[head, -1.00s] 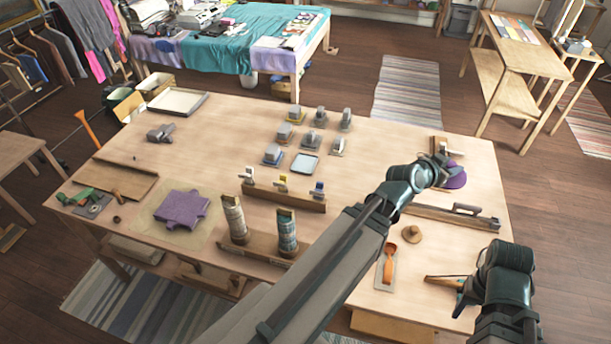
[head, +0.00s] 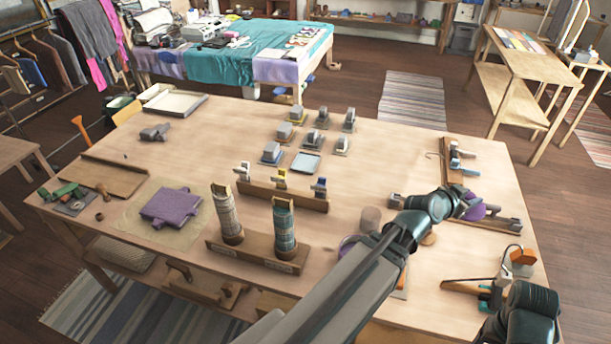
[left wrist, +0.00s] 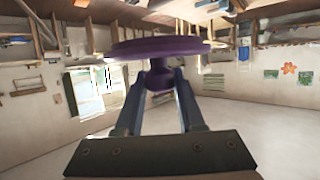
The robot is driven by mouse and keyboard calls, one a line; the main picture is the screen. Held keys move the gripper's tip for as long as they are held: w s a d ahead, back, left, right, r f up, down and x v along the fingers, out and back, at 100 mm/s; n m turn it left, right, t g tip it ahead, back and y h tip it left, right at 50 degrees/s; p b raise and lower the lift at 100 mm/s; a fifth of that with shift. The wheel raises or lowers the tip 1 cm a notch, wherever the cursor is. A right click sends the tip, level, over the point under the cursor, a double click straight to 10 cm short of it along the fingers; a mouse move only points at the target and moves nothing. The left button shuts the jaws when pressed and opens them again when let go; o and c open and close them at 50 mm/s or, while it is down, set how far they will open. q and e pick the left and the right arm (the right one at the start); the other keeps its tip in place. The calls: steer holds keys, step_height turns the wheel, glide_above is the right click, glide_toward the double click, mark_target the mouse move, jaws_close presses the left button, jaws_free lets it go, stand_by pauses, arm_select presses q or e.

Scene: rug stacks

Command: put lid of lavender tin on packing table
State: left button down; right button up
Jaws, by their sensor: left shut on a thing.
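My left gripper (head: 466,205) is shut on a purple lid (head: 477,212), over the right part of the wooden table (head: 400,150). In the left wrist view the gripper (left wrist: 160,88) has its fingers closed around the knob under the lid's wide purple disc (left wrist: 160,47). I cannot tell the lid's height above the table. A purple round thing (head: 347,246), perhaps the lavender tin, shows at the table's near side, mostly hidden by my left arm. My right arm shows at the lower right, but its fingertips are not visible.
A brownish cylinder (head: 370,219) stands beside my left arm. Two patterned spools (head: 285,228) stand on a wooden base. A wooden-handled tool (head: 462,286) is near my right arm. The table's centre right is clear.

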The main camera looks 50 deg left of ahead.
arm_select(q)
steer(key=w+a+f+n+y+b, duration=0.1)
steer(key=w+a+f+b, duration=0.15)
steer(key=a, duration=0.55)
steer(key=w+a+f+n+y+b, duration=0.1)
steer(key=a+f+y+b, duration=0.2)
steer(key=a, duration=0.5)
steer(key=n+b, duration=0.2)
steer(key=b, duration=0.2)
glide_above(373, 198)
steer(key=shift+y, duration=0.3)
step_height(373, 198, down, 5)
steer(key=shift+s+r, duration=0.1)
steer(key=shift+r, duration=0.1)
steer(key=shift+f, duration=0.15)
step_height(373, 198, down, 6)
steer(key=b, duration=0.6)
steer(key=shift+f, duration=0.15)
step_height(373, 198, down, 4)
steer(key=b, duration=0.4)
steer(key=shift+r, duration=0.25)
